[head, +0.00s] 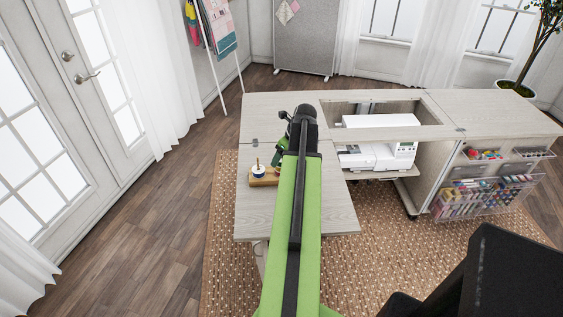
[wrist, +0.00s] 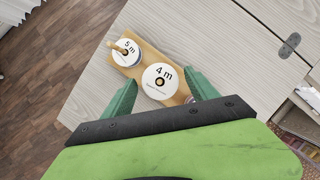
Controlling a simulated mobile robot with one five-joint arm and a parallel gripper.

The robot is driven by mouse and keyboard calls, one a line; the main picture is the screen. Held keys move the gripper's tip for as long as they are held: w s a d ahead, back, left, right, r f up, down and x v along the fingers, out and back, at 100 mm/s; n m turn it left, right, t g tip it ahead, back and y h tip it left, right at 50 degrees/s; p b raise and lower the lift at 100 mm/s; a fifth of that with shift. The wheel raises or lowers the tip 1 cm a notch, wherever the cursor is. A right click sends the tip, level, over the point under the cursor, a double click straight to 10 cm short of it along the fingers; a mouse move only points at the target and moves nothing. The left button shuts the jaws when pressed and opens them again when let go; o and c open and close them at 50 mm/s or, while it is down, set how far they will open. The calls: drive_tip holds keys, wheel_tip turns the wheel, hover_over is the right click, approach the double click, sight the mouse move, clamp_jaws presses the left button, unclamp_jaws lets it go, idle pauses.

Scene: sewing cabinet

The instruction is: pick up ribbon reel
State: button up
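Two ribbon reels sit on a small wooden stand (wrist: 178,62) on the cabinet's leaf. The reel marked "4 m" (wrist: 166,72) is nearer my gripper, and the reel marked "5 m" (wrist: 122,56) is at the upper left with a wooden peg through it. My gripper (wrist: 163,84) is open, its green fingers on either side of the "4 m" reel; I cannot tell whether they touch it. In the head view one white reel (head: 259,171) shows on the stand (head: 262,182), left of my gripper (head: 280,157); the other is hidden behind my arm.
The pale wood cabinet top (head: 325,212) has bare room around the stand. A white sewing machine (head: 376,157) sits in the cabinet to the right. Clear bins of thread (head: 485,196) hang at its right side. A hinge (wrist: 289,44) joins the panels.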

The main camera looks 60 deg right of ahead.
drive_tip(key=c, duration=1.2)
drive_tip(key=shift+r, duration=0.1)
drive_tip(key=p+v, duration=0.2)
drive_tip(key=w+p+v, duration=0.1)
drive_tip(key=p+v, duration=0.2)
drive_tip(key=shift+d+r, duration=0.1)
drive_tip(key=shift+r, duration=0.2)
drive_tip(key=s+r+p, duration=0.2)
drive_tip(key=s, duration=0.1)
drive_tip(key=s+r+p, duration=0.1)
drive_tip(key=s+p, duration=0.1)
drive_tip(key=s, duration=0.2)
drive_tip(key=s+d+r+p, duration=0.1)
drive_tip(key=s+r+p, duration=0.1)
drive_tip(key=s, duration=0.1)
drive_tip(key=shift+s+r, duration=0.3)
drive_tip(key=shift+s, duration=0.05)
